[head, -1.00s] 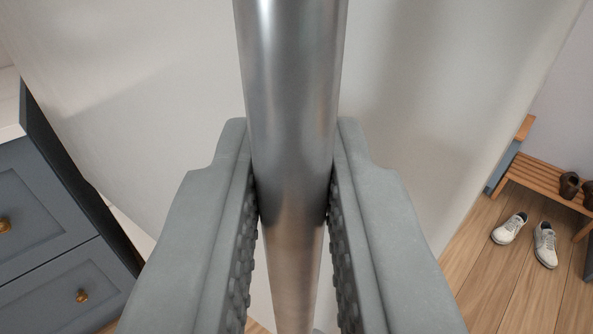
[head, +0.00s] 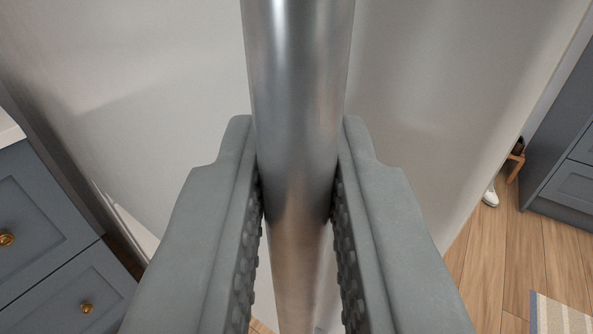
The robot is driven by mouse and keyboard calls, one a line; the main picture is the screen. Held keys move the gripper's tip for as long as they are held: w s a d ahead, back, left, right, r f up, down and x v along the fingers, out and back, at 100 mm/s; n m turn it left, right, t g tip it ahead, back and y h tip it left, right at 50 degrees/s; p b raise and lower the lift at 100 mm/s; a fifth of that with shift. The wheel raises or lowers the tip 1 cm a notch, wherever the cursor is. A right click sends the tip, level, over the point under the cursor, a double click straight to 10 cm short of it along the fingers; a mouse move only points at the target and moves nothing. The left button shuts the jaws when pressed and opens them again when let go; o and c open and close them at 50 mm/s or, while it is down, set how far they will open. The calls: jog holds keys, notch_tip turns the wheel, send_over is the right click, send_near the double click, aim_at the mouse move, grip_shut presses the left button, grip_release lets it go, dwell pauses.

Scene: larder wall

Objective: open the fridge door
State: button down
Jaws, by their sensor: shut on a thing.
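The fridge door (head: 150,110) is a broad pale panel that fills the middle of the view behind my gripper. Its handle (head: 297,80) is a thick, round brushed-metal bar running from the top of the picture to the bottom. My gripper (head: 298,200) is shut on this handle, with one grey ridged finger on each side touching the bar. The handle hides part of the door behind it. Whether there is a gap at the door's edge is hard to tell from this close view.
Blue-grey drawers with brass knobs (head: 45,240) stand at the left, close to the door. Another blue-grey cabinet (head: 565,150) stands at the far right. Wooden floor (head: 500,255) is clear at the lower right, with a striped rug (head: 560,315) at the corner. A white shoe (head: 490,194) shows partly.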

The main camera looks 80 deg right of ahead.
jog(key=shift+w+r, duration=0.1)
jog(key=shift+r, duration=0.05)
jog(key=c, duration=1.7)
grip_release()
jog(key=o, duration=0.3)
jog(key=shift+a, duration=0.1)
jog(key=v, duration=1.7)
